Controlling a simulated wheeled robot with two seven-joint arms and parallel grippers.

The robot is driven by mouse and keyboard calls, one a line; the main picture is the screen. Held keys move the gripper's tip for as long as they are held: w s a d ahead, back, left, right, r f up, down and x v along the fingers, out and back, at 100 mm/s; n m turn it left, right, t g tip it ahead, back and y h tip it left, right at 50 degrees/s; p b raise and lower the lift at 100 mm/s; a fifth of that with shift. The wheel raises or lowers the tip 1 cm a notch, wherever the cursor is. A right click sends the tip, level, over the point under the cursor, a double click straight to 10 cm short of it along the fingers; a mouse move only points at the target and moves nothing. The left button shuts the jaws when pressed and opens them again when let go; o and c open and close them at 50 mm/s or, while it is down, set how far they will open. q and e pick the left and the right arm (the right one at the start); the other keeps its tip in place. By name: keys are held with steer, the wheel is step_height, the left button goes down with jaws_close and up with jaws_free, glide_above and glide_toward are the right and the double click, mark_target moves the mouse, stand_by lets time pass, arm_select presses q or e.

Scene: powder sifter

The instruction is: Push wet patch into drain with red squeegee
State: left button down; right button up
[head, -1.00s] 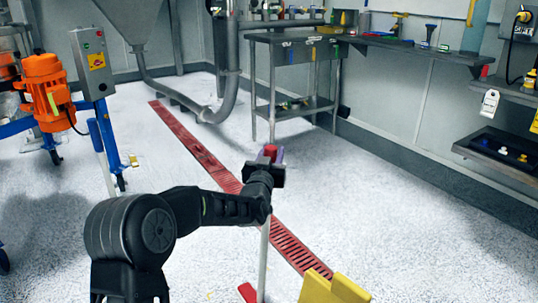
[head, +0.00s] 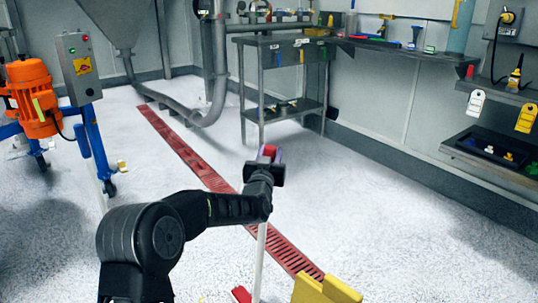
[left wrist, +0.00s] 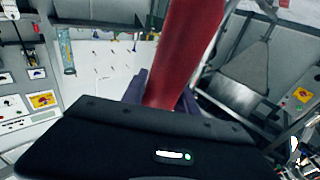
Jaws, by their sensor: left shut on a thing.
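My left gripper (head: 267,164) is shut on the upper handle of the red squeegee (head: 260,245). The squeegee's pale shaft runs down almost upright from the gripper, and a red piece of its head (head: 241,294) shows at the bottom edge. In the left wrist view the thick red grip (left wrist: 185,50) stands between the purple-grey fingers (left wrist: 160,92). The drain (head: 205,172) is a long red grated channel crossing the floor diagonally, passing behind my arm and the shaft. I cannot make out the wet patch for certain; darker floor areas may be shadow. My right gripper is out of view.
A yellow object (head: 325,290), perhaps a floor sign, stands at the bottom beside the drain's near end. An orange motor (head: 33,97) on a blue frame is left. A steel table (head: 285,85) stands at the back. The floor right of the drain is clear.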

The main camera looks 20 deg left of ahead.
arm_select(q)
steer(key=shift+w+d, duration=0.5)
steer(key=shift+w, duration=0.15)
steer(key=shift+w+d, duration=0.45)
steer(key=shift+w, duration=0.2)
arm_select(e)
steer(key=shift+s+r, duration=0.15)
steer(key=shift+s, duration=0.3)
arm_select(q)
steer(key=shift+w+d, duration=0.1)
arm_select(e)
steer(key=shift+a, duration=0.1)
arm_select(q)
steer(key=shift+w+d+p, duration=0.3)
steer(key=shift+w+d, duration=0.25)
steer(key=shift+w, duration=0.25)
steer(key=shift+w+d+p, duration=0.3)
steer(key=shift+w+d, duration=0.2)
steer(key=shift+w, duration=0.25)
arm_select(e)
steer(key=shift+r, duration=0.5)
arm_select(q)
steer(key=shift+r, duration=0.1)
